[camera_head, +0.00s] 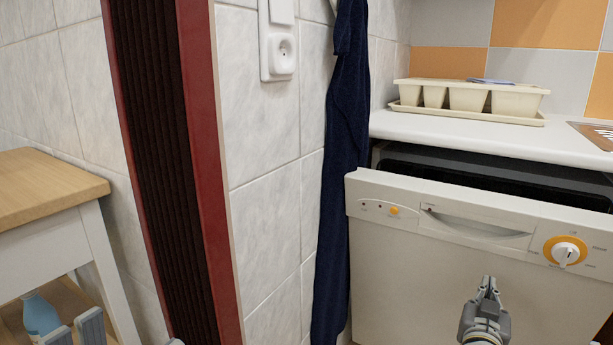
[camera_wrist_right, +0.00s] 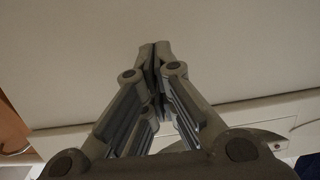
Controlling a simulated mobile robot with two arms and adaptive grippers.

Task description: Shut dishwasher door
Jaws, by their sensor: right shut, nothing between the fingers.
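The white dishwasher door (camera_head: 420,265) stands nearly upright but ajar, with a dark gap between its top edge and the dishwasher's dark opening (camera_head: 480,172) under the counter. Its control panel has an orange-ringed dial (camera_head: 566,251) and a recessed handle (camera_head: 475,228). My right gripper (camera_head: 488,284) is shut and empty, in front of the door's outer face, below the panel. In the right wrist view its fingertips (camera_wrist_right: 155,48) point at the pale door face (camera_wrist_right: 230,45); I cannot tell if they touch.
A white counter (camera_head: 440,130) above the dishwasher holds a cream container tray (camera_head: 468,97). A dark blue towel (camera_head: 343,190) hangs just left of the door. A red-framed dark panel (camera_head: 165,160) and a wooden-topped table (camera_head: 45,185) with a blue bottle (camera_head: 40,315) stand further left.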

